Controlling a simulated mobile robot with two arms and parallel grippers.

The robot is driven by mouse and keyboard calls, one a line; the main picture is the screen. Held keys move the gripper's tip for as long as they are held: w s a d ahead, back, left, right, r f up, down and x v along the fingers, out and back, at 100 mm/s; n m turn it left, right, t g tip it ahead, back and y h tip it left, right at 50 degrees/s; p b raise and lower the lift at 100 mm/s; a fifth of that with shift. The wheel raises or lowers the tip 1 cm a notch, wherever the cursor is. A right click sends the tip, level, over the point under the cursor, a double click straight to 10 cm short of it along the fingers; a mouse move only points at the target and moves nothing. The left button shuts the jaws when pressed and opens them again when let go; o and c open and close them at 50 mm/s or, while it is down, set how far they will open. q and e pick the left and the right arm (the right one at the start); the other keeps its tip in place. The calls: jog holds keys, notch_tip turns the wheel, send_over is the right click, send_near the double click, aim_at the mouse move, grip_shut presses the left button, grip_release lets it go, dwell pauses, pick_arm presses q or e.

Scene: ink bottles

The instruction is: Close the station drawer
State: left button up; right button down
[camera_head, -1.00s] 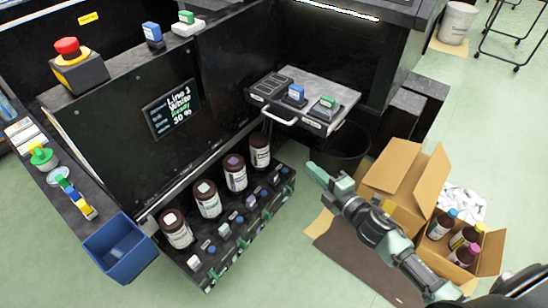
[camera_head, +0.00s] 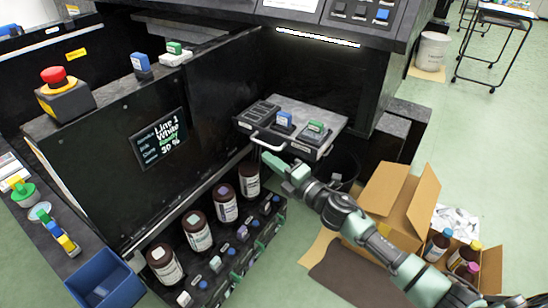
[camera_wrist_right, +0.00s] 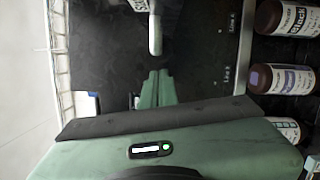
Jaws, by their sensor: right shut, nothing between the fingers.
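The station drawer (camera_head: 318,112) stands pulled out from the dark station, with a pale bar handle (camera_head: 270,142) on its front. A blue-topped block (camera_head: 284,120) and a green-topped block (camera_head: 316,130) sit in it. My right gripper (camera_head: 270,160) is shut and empty, just below and in front of the handle; I cannot tell whether they touch. In the right wrist view the shut green fingers (camera_wrist_right: 157,88) point toward the pale handle (camera_wrist_right: 155,35), with a small gap in the picture. My left gripper is not in view.
Several brown bottles (camera_head: 197,231) stand on a low rack below the drawer. A dark bin (camera_head: 343,165) is under the drawer. A blue bin (camera_head: 105,283) is at front left.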

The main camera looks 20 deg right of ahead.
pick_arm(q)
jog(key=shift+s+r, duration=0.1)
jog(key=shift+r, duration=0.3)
pick_arm(e)
jog(key=shift+w+d+r, duration=0.15)
jog(key=shift+w+d, duration=0.35)
jog(key=shift+d, duration=0.15)
